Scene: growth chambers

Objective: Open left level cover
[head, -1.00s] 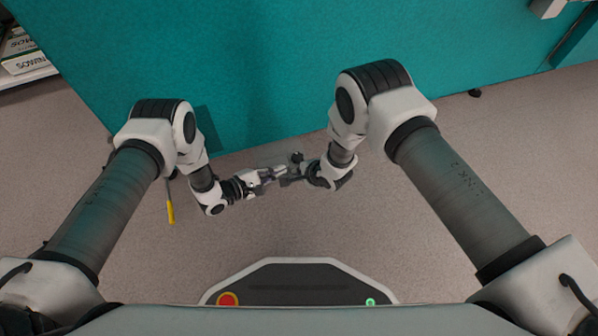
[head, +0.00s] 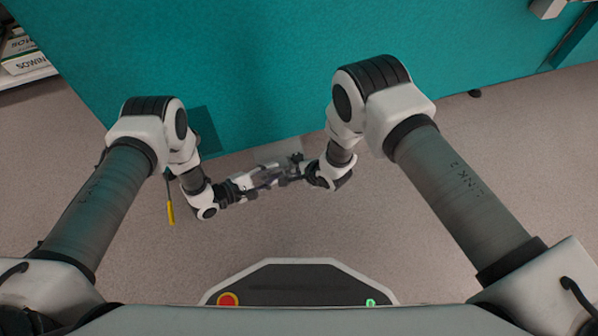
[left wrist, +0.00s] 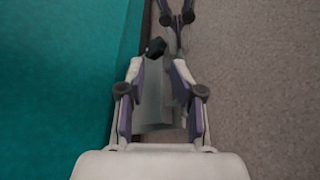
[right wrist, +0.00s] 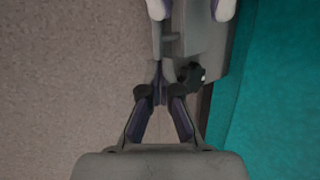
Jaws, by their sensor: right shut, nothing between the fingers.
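A small grey fixture (head: 286,150) sits low against the teal wall. It also shows in the left wrist view (left wrist: 152,105) and the right wrist view (right wrist: 205,45), with a black knob (right wrist: 190,75) at one end. I cannot tell which part is the cover or whether it is open. My left gripper (head: 278,173) is open; its fingers (left wrist: 159,66) stand apart on either side of part of the grey fixture, with no clear contact. My right gripper (head: 291,172) is shut and empty; its tips (right wrist: 158,87) are beside the knob. The two grippers nearly meet.
The teal wall (head: 240,70) stands close beyond both grippers. A yellow-handled tool (head: 170,210) shows near my left arm. A shelf with boxes (head: 24,55) is at the far left. The speckled floor (head: 280,230) below is clear.

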